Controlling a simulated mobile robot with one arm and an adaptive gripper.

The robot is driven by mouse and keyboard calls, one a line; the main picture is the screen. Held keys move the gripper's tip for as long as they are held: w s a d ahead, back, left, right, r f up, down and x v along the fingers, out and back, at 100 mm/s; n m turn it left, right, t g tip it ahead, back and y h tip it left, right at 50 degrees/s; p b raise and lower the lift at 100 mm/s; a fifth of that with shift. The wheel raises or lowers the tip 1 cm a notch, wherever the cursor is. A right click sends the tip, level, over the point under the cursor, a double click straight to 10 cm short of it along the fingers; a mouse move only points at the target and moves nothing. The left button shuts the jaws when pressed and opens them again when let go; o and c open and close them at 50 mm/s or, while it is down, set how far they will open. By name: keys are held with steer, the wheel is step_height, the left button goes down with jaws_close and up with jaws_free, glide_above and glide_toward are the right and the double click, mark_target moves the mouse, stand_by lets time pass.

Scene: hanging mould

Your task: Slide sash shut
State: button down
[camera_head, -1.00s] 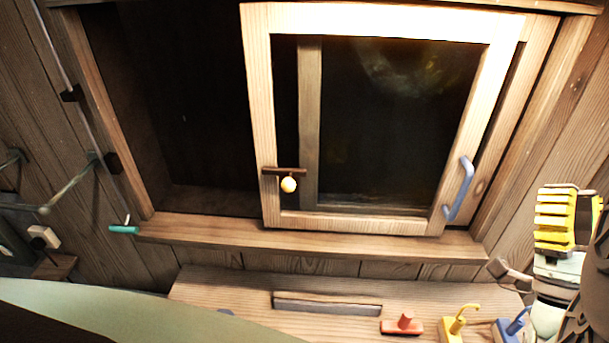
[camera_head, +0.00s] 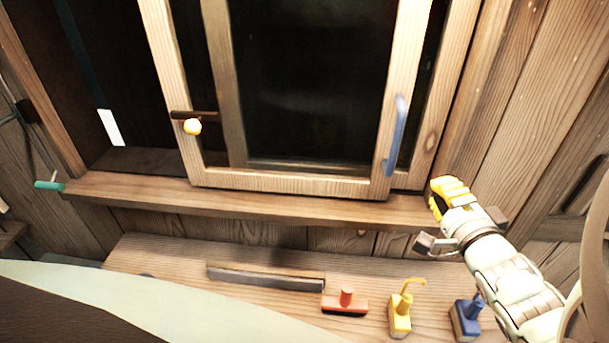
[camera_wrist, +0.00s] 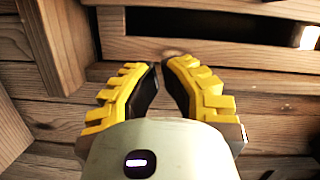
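The wooden sash (camera_head: 290,184) with dark glass stands in the right part of the window frame in the head view. The opening left of the sash is dark and uncovered. My gripper (camera_head: 448,190) is at the frame's lower right corner, right of and below the blue handle, apart from it. In the wrist view its yellow fingers (camera_wrist: 161,72) are parted with nothing between them.
The sill (camera_head: 240,204) runs below the sash. A shelf under it carries a red block (camera_head: 345,302), a yellow hooked block (camera_head: 401,312), a blue block (camera_head: 467,318) and a dark slot-like strip (camera_head: 265,279). A teal-handled lever (camera_head: 49,185) is at the left.

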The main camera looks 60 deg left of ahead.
steer(key=a+f+p, duration=0.1)
steer(key=a+p, duration=0.6)
steer(key=shift+s+a, duration=0.35)
stand_by(0.6)
